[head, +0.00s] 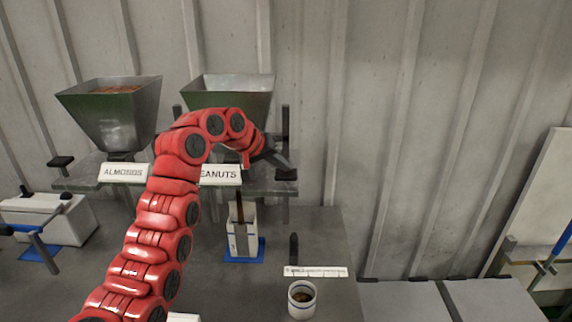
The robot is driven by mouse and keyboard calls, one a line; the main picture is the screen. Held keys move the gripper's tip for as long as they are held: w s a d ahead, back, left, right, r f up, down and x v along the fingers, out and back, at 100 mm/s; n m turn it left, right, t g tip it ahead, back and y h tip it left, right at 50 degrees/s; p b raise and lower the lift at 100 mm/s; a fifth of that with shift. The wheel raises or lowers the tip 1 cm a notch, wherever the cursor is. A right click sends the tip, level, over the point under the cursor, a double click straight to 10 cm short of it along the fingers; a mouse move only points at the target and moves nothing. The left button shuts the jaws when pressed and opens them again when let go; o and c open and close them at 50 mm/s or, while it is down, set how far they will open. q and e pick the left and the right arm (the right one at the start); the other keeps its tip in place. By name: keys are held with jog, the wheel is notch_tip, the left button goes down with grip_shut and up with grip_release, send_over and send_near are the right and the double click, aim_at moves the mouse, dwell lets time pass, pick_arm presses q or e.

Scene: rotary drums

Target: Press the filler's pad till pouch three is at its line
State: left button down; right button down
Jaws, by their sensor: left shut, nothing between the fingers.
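The peanuts filler has a grey hopper (232,92) and a label reading "EANUTS" (220,174), its start hidden by my arm. Its dark pad (287,175) sits at the right end of the shelf. My left gripper (281,161) is shut and empty, its tips at or just above the pad; I cannot tell if they touch. A white pouch (242,241) stands upright on a blue mat (261,252) under this filler. A brown vertical strip (240,208) runs down to its mouth. The fill line and level are too small to read.
An almonds hopper (110,110) with brown contents stands to the left, with its own dark pad (60,162). A white cup (302,299) with brown contents stands before a scale strip (315,271). A white machine (50,218) is at far left.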

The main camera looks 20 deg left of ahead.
aim_at(283, 174)
pick_arm(q)
jog(key=shift+w+r+p, duration=0.1)
jog(key=shift+r+p, duration=1.5)
jog(key=shift+r, duration=0.4)
notch_tip(283, 174, up, 5)
jog(key=p, duration=0.3)
jog(key=shift+p, duration=0.35)
